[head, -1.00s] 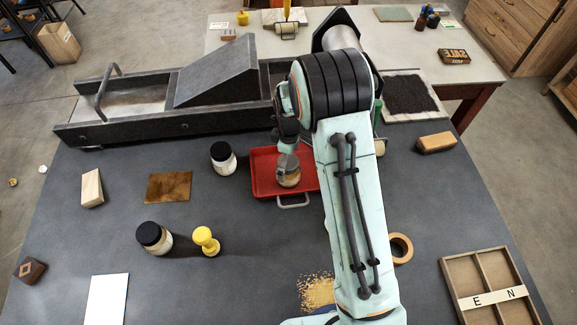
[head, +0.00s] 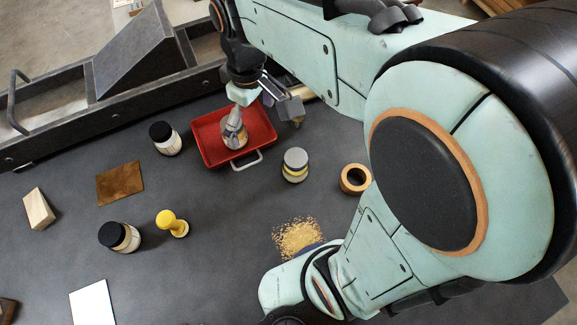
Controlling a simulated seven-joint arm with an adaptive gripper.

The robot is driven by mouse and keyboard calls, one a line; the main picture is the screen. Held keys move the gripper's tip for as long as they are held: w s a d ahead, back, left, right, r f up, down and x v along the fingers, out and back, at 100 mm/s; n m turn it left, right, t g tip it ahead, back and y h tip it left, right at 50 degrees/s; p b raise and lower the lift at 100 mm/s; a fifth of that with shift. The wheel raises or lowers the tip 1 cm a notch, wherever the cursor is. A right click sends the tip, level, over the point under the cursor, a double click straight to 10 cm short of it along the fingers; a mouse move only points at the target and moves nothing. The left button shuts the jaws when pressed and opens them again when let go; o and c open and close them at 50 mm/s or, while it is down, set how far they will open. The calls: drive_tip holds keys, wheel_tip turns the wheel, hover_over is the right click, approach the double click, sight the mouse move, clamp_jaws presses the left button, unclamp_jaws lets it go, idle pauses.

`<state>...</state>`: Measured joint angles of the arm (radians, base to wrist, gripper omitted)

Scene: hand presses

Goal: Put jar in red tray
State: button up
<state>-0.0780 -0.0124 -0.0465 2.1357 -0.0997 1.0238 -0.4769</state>
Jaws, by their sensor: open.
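The red tray (head: 263,133) lies on the dark table with its metal handle towards the front. A small jar-like container (head: 236,141) with a tan lower part stands in it; a grey shape covers its top. My gripper (head: 266,100) is open above the tray's back right part, with one finger over the tray near the container. I cannot tell whether it touches. Outside the tray stand a black-lidded jar (head: 166,140) to the left, another black-lidded jar (head: 120,237) at front left, and a grey-lidded jar (head: 295,166) with a yellow band to the right.
A yellow stamp-like knob (head: 172,224) stands beside the front jar. A brown plate (head: 120,183), wooden block (head: 38,208), white card (head: 92,303), tape-like ring (head: 355,179) and yellow crumbs (head: 297,237) lie around. A grey press bed (head: 110,110) borders the back.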

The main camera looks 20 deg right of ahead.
drive_tip(key=s+m, duration=0.5)
drive_tip(key=s, duration=0.9)
drive_tip(key=shift+s+d+m, duration=0.2)
drive_tip(key=shift+d+m, duration=0.1)
drive_tip(key=shift+d, duration=0.1)
drive_tip(key=shift+r, duration=0.1)
